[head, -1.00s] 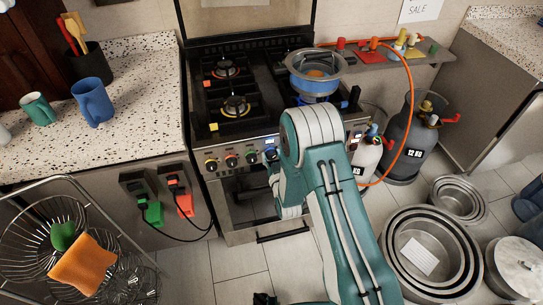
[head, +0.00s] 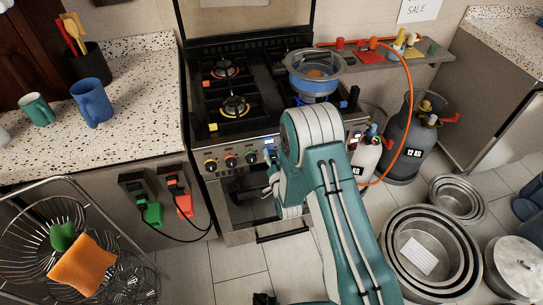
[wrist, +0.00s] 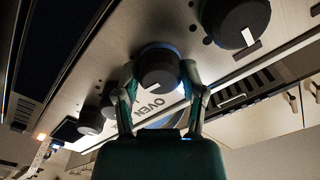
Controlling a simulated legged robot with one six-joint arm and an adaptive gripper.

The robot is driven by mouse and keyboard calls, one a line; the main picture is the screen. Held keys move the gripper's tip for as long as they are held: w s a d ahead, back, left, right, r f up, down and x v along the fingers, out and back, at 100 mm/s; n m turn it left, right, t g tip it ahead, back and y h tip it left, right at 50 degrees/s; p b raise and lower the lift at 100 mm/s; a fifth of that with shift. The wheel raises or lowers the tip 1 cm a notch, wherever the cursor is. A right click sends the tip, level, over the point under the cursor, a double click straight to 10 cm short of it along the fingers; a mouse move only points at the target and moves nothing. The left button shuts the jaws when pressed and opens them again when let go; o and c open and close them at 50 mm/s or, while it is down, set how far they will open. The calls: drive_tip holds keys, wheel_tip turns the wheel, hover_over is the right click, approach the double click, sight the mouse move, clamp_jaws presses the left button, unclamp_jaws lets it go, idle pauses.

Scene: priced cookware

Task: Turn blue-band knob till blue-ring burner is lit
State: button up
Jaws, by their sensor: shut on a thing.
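In the head view my gripper (head: 271,158) is at the stove's front panel, mostly hidden by my arm. The stove (head: 240,150) has a back-left and a front-left burner in view.
Other knobs (wrist: 236,20) sit close on both sides of my gripper. A gas cylinder (head: 405,145) with an orange hose stands right of the stove. Nested steel pots (head: 388,235) lie on the floor at the right. A wire rack (head: 25,245) stands front left.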

drive_tip(key=shift+s+f+m, duration=0.1)
drive_tip(key=shift+f+m, duration=0.15)
drive_tip(key=shift+m, duration=0.15)
drive_tip(key=o, duration=1.1)
drive_tip(key=shift+o, duration=0.2)
drive_tip(key=shift+r, duration=0.15)
drive_tip(key=v, duration=1.1)
drive_tip(key=shift+s, duration=0.35)
drive_tip(key=shift+d, duration=0.15)
